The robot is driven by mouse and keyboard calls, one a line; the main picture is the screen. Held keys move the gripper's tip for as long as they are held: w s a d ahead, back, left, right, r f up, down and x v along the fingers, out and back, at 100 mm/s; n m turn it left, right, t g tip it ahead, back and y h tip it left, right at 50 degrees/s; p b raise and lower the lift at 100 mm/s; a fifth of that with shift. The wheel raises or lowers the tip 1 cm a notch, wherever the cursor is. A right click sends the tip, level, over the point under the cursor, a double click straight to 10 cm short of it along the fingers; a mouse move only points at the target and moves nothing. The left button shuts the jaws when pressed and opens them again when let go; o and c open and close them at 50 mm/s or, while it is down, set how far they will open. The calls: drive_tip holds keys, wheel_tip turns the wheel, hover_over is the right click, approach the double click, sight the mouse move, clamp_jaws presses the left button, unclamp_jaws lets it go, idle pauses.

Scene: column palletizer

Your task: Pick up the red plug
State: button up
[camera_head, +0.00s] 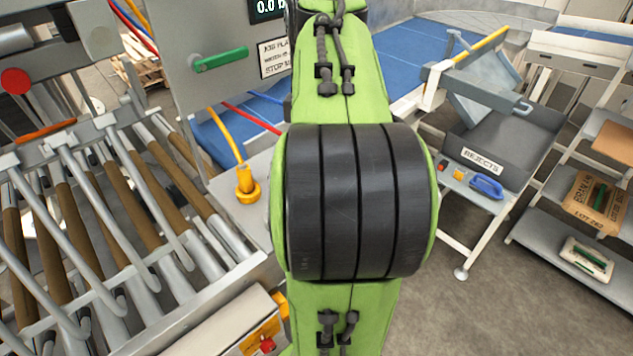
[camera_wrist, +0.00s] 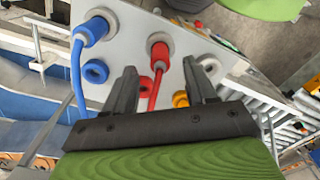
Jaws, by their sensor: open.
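The red plug (camera_wrist: 159,54) sits in a grey-collared hole on a light grey panel (camera_wrist: 128,38) in the wrist view, with its red cable (camera_wrist: 153,92) running down from it. My gripper (camera_wrist: 162,72) is open, and the plug shows between its two dark fingers near their tips. I cannot tell how far the plug lies beyond the fingertips. In the head view, part of a red cable (camera_head: 250,118) shows left of my arm, while the red plug and my gripper are hidden.
A blue plug (camera_wrist: 92,30) with a blue cable is left of the red one. A blue ring (camera_wrist: 96,71) and a yellow ring (camera_wrist: 181,99) are also on the panel. A yellow plug (camera_head: 246,184) stands beside the rollers. A rejects bin (camera_head: 503,145) is at right.

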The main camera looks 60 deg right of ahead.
wheel_tip(320, 180, down, 5)
drive_tip(key=shift+b, duration=0.9)
drive_tip(key=shift+r, duration=0.1)
drive_tip(key=shift+c, duration=0.3)
clamp_jaws()
drive_tip(key=shift+r, duration=0.1)
wheel_tip(320, 180, up, 10)
drive_tip(key=p, duration=0.4)
